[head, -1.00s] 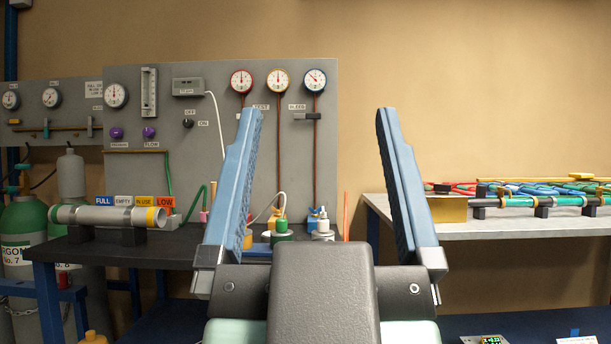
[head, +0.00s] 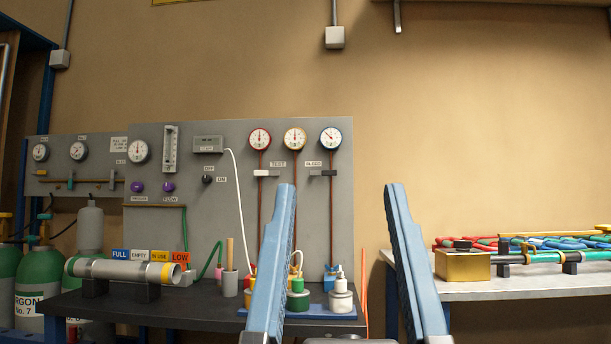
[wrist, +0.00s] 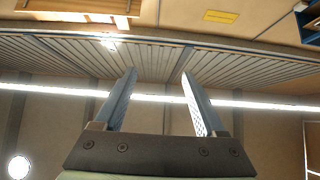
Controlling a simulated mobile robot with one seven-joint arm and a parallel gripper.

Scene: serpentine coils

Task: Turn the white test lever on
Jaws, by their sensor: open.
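The white test lever (head: 266,173) is on the grey gauge panel (head: 228,240), just below the label TEST, under the red-rimmed gauge. It lies horizontally across its pipe. A dark lever (head: 323,173) sits to its right below the label BLEED. My gripper (head: 340,187) is open and empty, its two blue fingers pointing up in front of the panel, below and to the right of the white lever in the head view. In the wrist view my gripper (wrist: 157,72) has nothing between its fingers and faces the ceiling.
A dark bench (head: 200,310) below the panel carries a grey tube (head: 115,270), signs and small pots. A second table (head: 500,290) with colored hoses and a brass block (head: 462,265) stands at right. The wall between panel and right table is bare.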

